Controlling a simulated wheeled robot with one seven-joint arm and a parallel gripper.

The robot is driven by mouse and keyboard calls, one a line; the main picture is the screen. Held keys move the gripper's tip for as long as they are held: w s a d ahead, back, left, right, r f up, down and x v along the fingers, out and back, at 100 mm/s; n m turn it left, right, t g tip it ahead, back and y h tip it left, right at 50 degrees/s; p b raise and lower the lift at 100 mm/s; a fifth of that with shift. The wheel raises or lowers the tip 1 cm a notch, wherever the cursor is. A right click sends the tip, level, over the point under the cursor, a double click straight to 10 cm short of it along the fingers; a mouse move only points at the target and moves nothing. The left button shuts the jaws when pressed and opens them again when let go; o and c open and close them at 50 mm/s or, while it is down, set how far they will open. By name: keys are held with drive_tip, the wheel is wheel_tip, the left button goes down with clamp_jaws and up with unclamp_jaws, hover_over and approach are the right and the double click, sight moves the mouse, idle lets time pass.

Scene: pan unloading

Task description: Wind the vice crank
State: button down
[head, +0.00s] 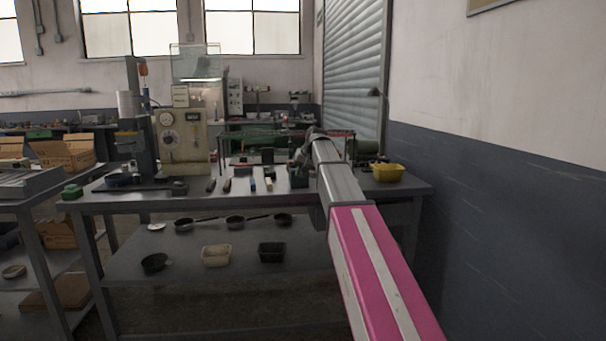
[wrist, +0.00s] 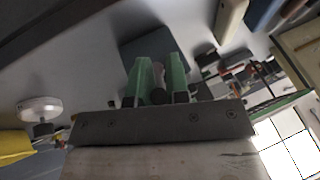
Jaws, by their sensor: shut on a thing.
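My gripper (head: 303,155) is at the back right of the workbench, at the end of my arm, small and dark in the head view. In the wrist view its two green fingers (wrist: 159,84) are closed around a small dark rounded piece, which I take to be the vice crank (wrist: 158,95). A dark blue-grey block (wrist: 150,52) lies just beyond the fingertips; I cannot tell whether it is part of the vice. In the head view the crank and vice cannot be made out clearly around the gripper and arm.
A yellow bin (head: 388,173) stands at the bench's right end, right of my arm. Several hand tools lie on the bench left of the gripper. A beige machine (head: 182,140) stands further left. Pans and trays sit on the lower shelf (head: 195,285). A wall bounds the right side.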

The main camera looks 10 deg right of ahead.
drive_tip(key=shift+a+n+h, duration=0.25)
drive_tip(key=shift+n+h, duration=0.05)
drive_tip(key=shift+h, duration=0.7)
drive_tip(key=shift+f, duration=0.1)
drive_tip(key=c, duration=1.1)
unclamp_jaws()
drive_tip(key=v, duration=1.1)
drive_tip(key=shift+a, duration=0.15)
drive_tip(key=shift+f, duration=0.1)
